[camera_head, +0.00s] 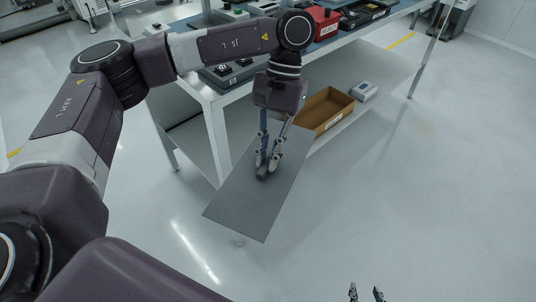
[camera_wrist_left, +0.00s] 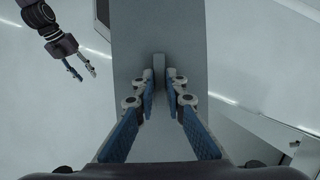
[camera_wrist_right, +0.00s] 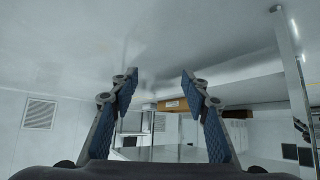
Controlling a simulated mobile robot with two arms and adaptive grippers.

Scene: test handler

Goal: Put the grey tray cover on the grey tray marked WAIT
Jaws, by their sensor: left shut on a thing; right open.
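The grey tray cover (camera_head: 237,205) is a flat rectangular plate. It hangs in the air in front of the workbench, seen from above in the head view. My left gripper (camera_head: 268,165) is shut on the dark handle at the middle of the cover. The left wrist view shows the cover (camera_wrist_left: 158,35) below the fingers, with the handle between the tips (camera_wrist_left: 159,78). My right gripper (camera_head: 366,293) is open and empty at the bottom of the head view, apart from the cover. Its open fingers show in the right wrist view (camera_wrist_right: 158,85). I cannot make out a grey tray marked WAIT.
The workbench (camera_head: 345,38) carries a red box (camera_head: 325,22) and several dark trays and devices. On its lower shelf are an open brown box (camera_head: 325,108) and a small grey-white item (camera_head: 364,91). The floor to the right is clear.

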